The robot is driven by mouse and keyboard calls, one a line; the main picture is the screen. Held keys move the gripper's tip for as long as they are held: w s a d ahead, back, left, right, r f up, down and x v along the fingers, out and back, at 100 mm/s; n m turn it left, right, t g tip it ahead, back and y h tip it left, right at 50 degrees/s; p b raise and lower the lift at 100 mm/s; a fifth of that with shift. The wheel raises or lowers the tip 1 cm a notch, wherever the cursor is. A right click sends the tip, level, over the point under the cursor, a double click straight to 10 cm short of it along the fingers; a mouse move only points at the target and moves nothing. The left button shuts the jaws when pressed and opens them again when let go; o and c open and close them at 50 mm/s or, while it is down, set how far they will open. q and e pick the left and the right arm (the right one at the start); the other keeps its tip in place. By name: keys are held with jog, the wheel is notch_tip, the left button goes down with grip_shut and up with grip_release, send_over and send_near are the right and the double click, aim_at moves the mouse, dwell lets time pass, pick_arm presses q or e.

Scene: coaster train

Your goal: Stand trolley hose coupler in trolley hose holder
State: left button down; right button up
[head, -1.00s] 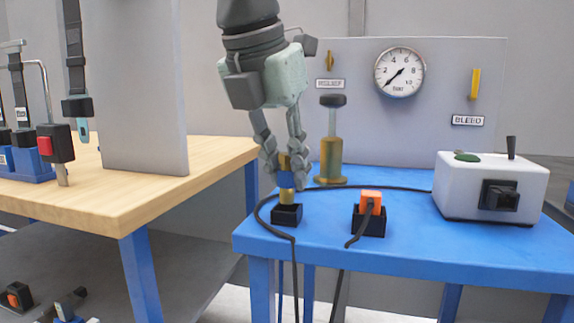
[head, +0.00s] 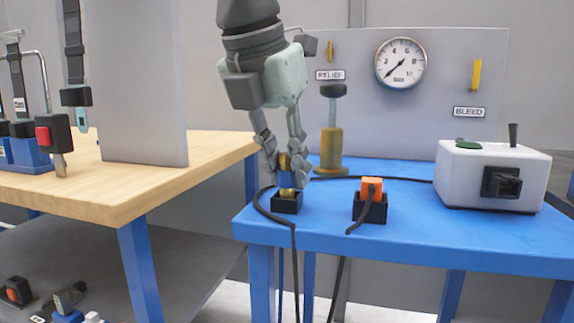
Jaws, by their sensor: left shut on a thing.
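The trolley hose coupler (head: 285,179), brass with a blue band, stands upright between the fingers of my left gripper (head: 283,172). The gripper points down and is shut on it. The coupler's lower end is at the black trolley hose holder (head: 286,203) near the left edge of the blue trolley top. It appears to be down in the holder's opening; how deep it sits is hidden. The black hose (head: 268,214) loops around the holder's left side. My right gripper is not in view.
A second black holder (head: 370,210) with an orange plug (head: 371,188) stands to the right. A brass valve (head: 331,145) stands behind. A white box (head: 490,172) with a lever is further right. A gauge panel (head: 440,105) closes the back. A wooden bench (head: 100,195) is at the left.

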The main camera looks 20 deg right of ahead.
pick_arm(q)
jog(key=c, duration=1.3)
grip_release()
jog(key=shift+f, duration=0.1)
jog(key=v, duration=1.2)
